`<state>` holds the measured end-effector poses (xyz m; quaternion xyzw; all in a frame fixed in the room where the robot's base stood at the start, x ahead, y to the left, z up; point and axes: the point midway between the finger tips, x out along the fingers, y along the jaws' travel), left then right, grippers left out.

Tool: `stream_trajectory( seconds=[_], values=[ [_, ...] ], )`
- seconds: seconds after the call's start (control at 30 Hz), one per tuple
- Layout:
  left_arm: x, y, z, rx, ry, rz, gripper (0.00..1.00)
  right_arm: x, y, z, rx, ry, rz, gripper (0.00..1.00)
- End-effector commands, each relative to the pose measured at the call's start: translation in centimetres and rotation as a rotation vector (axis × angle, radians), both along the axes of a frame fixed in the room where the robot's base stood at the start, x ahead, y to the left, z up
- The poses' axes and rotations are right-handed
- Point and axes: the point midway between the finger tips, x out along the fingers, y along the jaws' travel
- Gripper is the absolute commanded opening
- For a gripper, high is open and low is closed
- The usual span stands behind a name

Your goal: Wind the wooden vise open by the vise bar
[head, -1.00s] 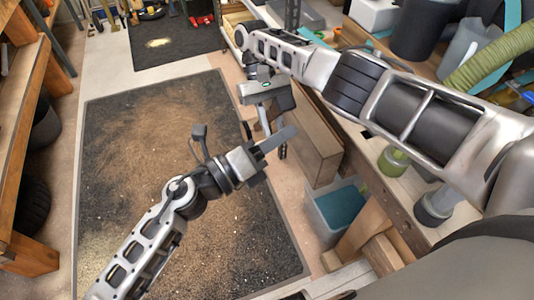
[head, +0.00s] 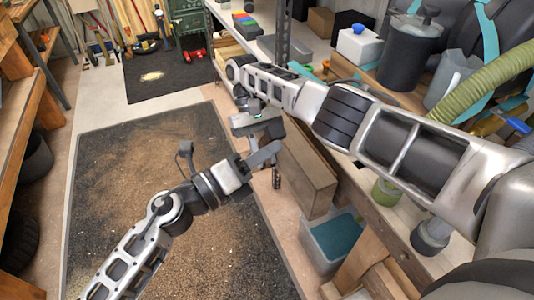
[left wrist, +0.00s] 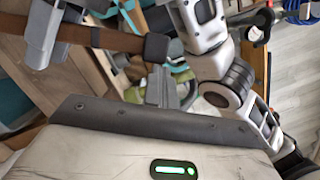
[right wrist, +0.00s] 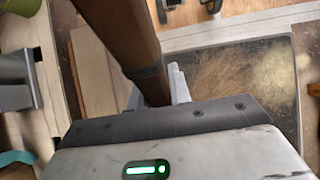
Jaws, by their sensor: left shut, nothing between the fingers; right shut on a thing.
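The wooden vise (head: 308,178) shows as a broad wooden block at the front of the bench. The brown vise bar (right wrist: 115,25) runs down from the top of the right wrist view, with a dark band near its lower end. My right gripper (head: 276,181) points down beside the block and is shut on the bar; its pale fingers show on both sides of it in the right wrist view. My left gripper (head: 272,151) is shut and empty, just in front of the right one. In the left wrist view the bar (left wrist: 92,36) lies beyond its fingers.
A dusty dark mat (head: 130,165) covers clear floor on the left.

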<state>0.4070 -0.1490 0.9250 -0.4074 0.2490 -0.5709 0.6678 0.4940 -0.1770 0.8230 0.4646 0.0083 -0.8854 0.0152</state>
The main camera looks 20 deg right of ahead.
Motion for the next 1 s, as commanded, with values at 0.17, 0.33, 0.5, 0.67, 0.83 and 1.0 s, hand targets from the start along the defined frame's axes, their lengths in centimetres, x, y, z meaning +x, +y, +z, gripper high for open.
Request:
stream_trajectory(
  seconds=[0.17,0.33,0.5,0.67,0.83,1.0],
  values=[
    [0.6,0.2,0.7,-0.011,-0.007,0.018,0.0,-0.6,-0.6,-0.6,-0.012,0.025,-0.004,0.42],
    [0.5,0.2,0.5,-0.008,-0.006,0.015,0.0,-0.5,-0.3,-0.5,-0.008,0.021,-0.001,0.42],
    [0.4,0.1,0.4,-0.006,-0.006,0.012,0.0,-0.3,-0.3,-0.1,-0.007,0.014,0.0,0.42],
    [0.4,0.1,0.4,-0.006,-0.005,0.011,0.0,0.0,-0.3,0.9,-0.008,0.002,0.003,0.42],
    [0.3,0.1,0.4,-0.006,-0.005,0.011,0.0,-0.3,-0.4,2.1,-0.011,0.012,0.001,0.42],
    [0.3,0.1,0.4,-0.006,-0.005,0.011,0.0,-0.3,-0.5,5.6,-0.01,0.014,0.0,0.42]
  ],
)
